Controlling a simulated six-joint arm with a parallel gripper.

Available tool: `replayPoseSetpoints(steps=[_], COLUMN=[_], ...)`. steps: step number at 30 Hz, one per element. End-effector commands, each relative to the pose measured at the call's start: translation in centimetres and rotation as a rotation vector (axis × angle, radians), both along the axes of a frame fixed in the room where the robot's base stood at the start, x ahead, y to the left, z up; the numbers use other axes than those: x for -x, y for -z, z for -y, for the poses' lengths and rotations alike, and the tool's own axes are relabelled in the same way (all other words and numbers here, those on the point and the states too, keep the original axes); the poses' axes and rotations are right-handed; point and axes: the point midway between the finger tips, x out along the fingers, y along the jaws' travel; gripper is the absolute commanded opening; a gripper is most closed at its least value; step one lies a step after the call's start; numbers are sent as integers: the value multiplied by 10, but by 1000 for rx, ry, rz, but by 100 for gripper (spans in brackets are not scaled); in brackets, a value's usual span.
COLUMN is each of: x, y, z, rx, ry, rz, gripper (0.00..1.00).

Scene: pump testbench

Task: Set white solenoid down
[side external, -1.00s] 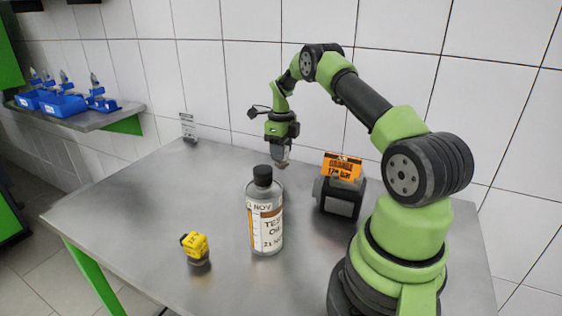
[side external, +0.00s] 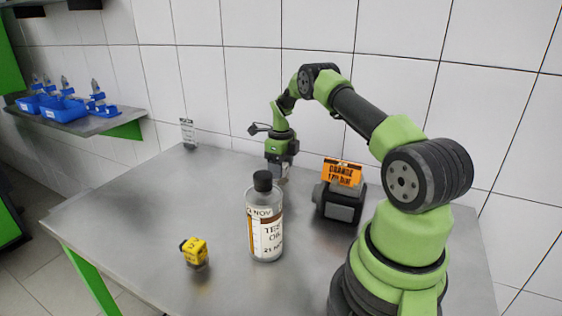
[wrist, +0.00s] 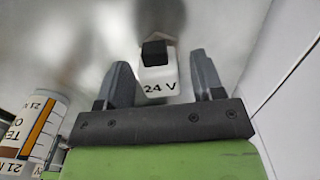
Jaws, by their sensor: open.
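The white solenoid (wrist: 157,77), marked "24 V" and with a black block at its end, is between the two fingers of my gripper (wrist: 162,78) in the wrist view. Gaps show on both sides of it, so the fingers are open around it and do not appear to touch it. In the side view my gripper (side external: 278,169) is low over the back of the steel table (side external: 150,215), behind the bottle. The solenoid cannot be made out clearly there; the exact contact with the table is hidden.
A black-capped test oil bottle (side external: 265,225) stands in front of my gripper. A black device with an orange label (side external: 342,175) is close on the right. A yellow solenoid (side external: 195,252) sits at the front. The tiled wall (side external: 270,90) is behind. The table's left side is clear.

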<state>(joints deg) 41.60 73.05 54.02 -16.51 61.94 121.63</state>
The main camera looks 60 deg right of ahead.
Motion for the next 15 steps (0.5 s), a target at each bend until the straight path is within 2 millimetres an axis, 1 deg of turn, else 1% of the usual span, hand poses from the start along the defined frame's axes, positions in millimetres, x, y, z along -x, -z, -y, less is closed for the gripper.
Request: replayPoseSetpoints(steps=[2, 5, 12, 15], x=[0, -1, -1, 0], y=[-6, -21, -74, -94], z=[0, 1, 1, 1], rx=[2, 2, 5, 3], ry=[0, 1, -1, 0], rz=[2, 3, 4, 4], gripper=[61, 61, 61, 61])
